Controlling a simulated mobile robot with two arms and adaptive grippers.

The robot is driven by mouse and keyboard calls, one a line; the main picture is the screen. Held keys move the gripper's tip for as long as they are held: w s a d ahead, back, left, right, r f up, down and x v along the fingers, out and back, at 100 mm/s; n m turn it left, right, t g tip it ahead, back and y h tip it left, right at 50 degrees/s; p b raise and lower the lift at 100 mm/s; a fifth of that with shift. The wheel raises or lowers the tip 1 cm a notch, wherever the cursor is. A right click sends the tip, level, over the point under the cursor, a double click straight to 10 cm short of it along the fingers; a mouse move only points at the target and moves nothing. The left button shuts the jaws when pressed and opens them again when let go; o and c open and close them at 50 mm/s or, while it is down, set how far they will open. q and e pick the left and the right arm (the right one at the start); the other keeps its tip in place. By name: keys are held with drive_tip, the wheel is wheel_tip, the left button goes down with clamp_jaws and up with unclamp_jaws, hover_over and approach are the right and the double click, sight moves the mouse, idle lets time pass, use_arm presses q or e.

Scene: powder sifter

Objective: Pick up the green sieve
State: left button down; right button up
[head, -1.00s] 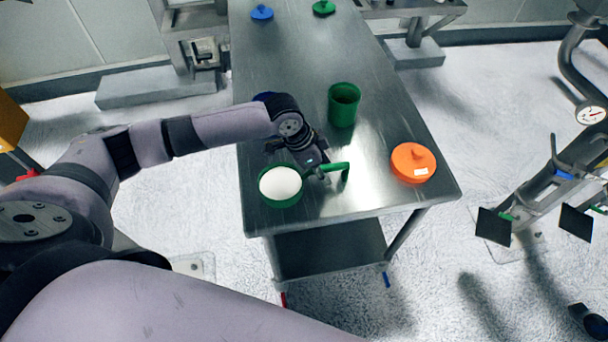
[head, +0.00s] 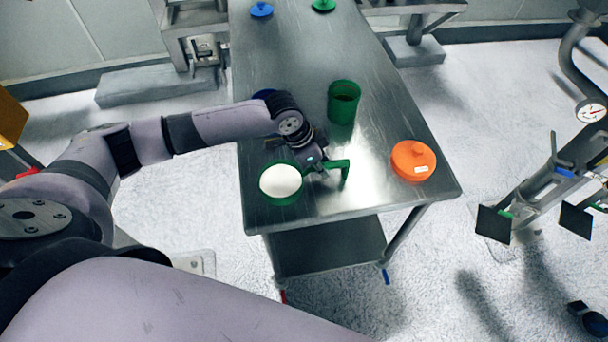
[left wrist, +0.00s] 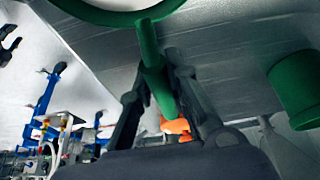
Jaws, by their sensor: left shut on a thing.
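The green sieve (head: 281,202) is near the table's front left corner in the head view, with a round rim and a white inside. Its green handle (head: 339,164) points right and has a bent-down end. My left gripper (head: 319,166) is at the handle, right of the rim. In the left wrist view, the handle (left wrist: 150,50) passes between the two fingers, which are shut on it, and part of the sieve's rim (left wrist: 105,15) shows at the top. I cannot tell for sure how far the sieve is above the table. My right gripper is not in view.
An open green container (head: 343,104) stands behind the sieve on the metal table (head: 290,70). An orange lidded container (head: 413,161) is at the right edge. A blue lid (head: 262,11) and a green lid (head: 323,6) lie at the far end. A blue item is mostly hidden behind my arm.

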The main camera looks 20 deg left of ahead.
use_arm(q)
drive_tip(key=shift+r, duration=0.1)
idle(0.3)
drive_tip(key=shift+w+r, duration=0.1)
drive_tip(key=shift+r, duration=0.55)
wheel_tip(320, 180, up, 19)
drive_tip(key=b, duration=0.3)
drive_tip(key=shift+f, duration=0.2)
idle(1.4)
idle(2.2)
